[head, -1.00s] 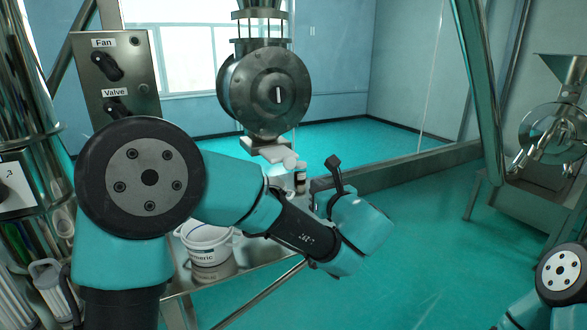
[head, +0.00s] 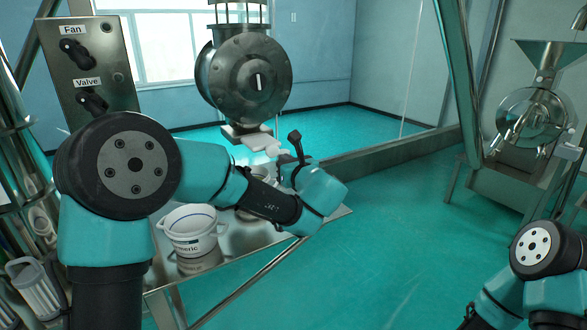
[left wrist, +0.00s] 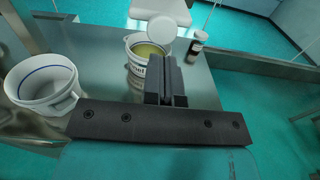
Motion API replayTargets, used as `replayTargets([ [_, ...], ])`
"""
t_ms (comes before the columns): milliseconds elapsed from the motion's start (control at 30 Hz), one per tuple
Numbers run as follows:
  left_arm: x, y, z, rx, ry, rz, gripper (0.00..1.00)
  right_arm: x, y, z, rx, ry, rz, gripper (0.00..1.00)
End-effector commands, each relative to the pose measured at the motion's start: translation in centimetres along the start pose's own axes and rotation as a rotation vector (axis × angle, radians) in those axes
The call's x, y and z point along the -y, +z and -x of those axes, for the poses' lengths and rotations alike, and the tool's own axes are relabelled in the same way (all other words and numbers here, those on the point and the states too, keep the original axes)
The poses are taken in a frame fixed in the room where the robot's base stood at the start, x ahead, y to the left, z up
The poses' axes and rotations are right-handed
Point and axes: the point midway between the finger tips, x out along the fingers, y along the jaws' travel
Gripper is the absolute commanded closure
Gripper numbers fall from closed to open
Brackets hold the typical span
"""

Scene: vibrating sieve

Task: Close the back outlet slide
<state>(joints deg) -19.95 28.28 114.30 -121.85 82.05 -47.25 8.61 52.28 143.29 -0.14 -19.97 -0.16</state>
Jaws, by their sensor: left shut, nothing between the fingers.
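I cannot pick out the back outlet slide for certain. A pale flat plate (head: 247,135) sits under the round metal housing (head: 248,80) in the head view. A white round disc (left wrist: 160,27) shows just beyond the fingers. My right arm shows at the lower right of the head view, its gripper out of view.
A larger white bucket (head: 190,230) stands on the bench and also shows in the left wrist view (left wrist: 42,85). A small dark bottle (left wrist: 197,42) stands right of the fingers. A Fan and Valve control box (head: 88,70) is at upper left.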

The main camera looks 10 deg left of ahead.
Motion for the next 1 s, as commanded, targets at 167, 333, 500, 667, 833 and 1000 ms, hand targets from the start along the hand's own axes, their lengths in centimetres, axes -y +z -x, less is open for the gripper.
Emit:
replayTargets([
  [167,-0.1,-0.1,-3.1,0.000,0.003,0.001,1.00,0.0,0.0,0.0,0.000,0.000,0.000,0.57],
  [333,0.0,0.0,-5.2,0.000,0.002,0.000,1.00,0.0,0.0,0.0,0.000,0.000,0.000,0.57],
  [500,0.0,0.0,-5.9,0.000,0.000,0.000,1.00,0.0,0.0,0.0,0.000,0.000,0.000,0.57],
  [667,0.0,0.0,-6.0,0.000,-0.001,0.000,1.00,0.0,0.0,0.0,0.000,0.000,0.000,0.57],
  [833,0.0,0.0,-6.1,0.000,0.000,0.000,1.00,0.0,0.0,0.0,0.000,0.000,0.000,0.57],
  [1000,-0.1,-0.1,-8.1,-0.001,0.003,0.002,1.00,0.0,0.0,0.0,0.000,0.000,0.000,0.57],
])
